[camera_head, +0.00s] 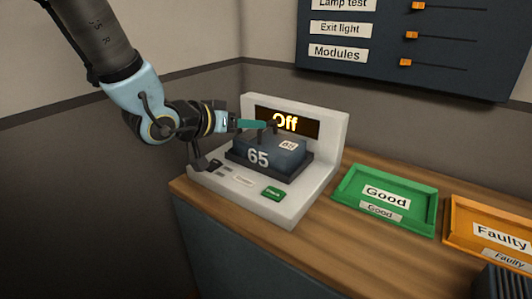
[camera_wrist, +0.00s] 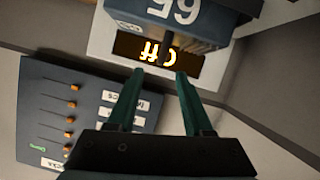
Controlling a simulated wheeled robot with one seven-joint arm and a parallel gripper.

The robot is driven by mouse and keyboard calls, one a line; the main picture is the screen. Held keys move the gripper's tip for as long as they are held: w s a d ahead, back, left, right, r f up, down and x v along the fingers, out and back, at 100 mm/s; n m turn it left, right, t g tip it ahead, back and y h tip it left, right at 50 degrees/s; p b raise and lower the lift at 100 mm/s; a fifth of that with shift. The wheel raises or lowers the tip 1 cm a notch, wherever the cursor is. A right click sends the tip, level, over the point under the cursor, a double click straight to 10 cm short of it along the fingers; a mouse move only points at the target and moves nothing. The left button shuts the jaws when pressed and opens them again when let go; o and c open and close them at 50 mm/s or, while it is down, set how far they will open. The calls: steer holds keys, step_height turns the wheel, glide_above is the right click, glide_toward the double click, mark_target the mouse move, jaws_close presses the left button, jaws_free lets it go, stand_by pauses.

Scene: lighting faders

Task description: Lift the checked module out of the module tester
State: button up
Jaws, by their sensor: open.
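The module tester (camera_head: 320,122) is a light grey unit on the wooden counter, and its display reads "Off" in yellow. The module (camera_head: 258,158), a dark blue block marked 65, sits in the tester's dark socket; a small knob on its top is partly hidden by my fingers. It also shows at the top of the wrist view (camera_wrist: 205,32). My gripper (camera_head: 262,126) is above the module's top, with its teal fingers pointing right. In the wrist view its two fingers (camera_wrist: 160,78) are apart, with a dark peg between or just beyond their tips; whether they touch it I cannot tell.
A green tray labelled Good (camera_head: 350,177) stands right of the tester, and an orange tray labelled Faulty (camera_head: 452,228) is beyond it. A dark wall panel (camera_head: 480,50) with orange sliders hangs above. A dark ribbed object (camera_head: 502,282) is at the lower right.

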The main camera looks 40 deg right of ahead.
mark_target(268, 123)
steer(key=p+x, duration=0.1)
steer(key=x, duration=0.7)
steer(key=shift+w+d+r+p, duration=0.1)
steer(key=shift+w+p, duration=0.05)
steer(key=shift+p, duration=0.15)
steer(key=shift+c, duration=0.2)
jaws_close()
steer(key=shift+r, duration=0.1)
stand_by(0.9)
